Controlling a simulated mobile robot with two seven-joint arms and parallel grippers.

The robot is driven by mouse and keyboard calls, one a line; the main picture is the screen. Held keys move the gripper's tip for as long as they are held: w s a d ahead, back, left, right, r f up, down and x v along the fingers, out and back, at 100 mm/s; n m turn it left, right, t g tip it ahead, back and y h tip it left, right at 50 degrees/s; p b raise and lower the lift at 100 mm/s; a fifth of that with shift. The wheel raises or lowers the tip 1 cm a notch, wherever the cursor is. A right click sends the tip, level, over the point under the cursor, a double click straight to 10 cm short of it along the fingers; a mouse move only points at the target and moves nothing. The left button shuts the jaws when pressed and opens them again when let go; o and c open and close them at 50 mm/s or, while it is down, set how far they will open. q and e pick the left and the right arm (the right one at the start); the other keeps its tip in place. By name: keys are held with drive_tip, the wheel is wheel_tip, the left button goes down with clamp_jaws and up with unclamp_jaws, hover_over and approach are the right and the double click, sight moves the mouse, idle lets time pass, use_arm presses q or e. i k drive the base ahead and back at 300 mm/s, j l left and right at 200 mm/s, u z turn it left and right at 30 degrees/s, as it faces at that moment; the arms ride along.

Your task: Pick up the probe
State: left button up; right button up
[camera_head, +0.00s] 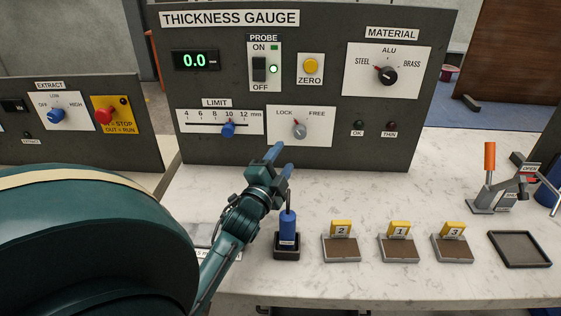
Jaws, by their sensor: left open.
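The probe (288,228) is a blue upright cylinder with a thin dark tip and a small white label. It stands in a dark square holder (287,248) on the pale worktop. My left gripper (281,158) has blue fingers and reaches up just behind and above the probe's top, in front of the gauge panel. It is open, and nothing shows between its fingers. Whether it touches the probe's tip cannot be told. My right gripper is not in view.
The thickness gauge panel (330,105) stands behind. Yellow numbered blocks (341,228) on stands are right of the probe. A dark tray (519,249) and a clamp with an orange handle (489,157) stand farther right. My left arm hides the lower left.

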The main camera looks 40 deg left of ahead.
sight(288, 216)
drive_tip(key=k+l, duration=0.2)
drive_tip(key=k, duration=0.15)
drive_tip(key=k+l, duration=0.15)
drive_tip(key=k, duration=0.2)
drive_tip(key=k+l, duration=0.2)
drive_tip(key=k, duration=0.15)
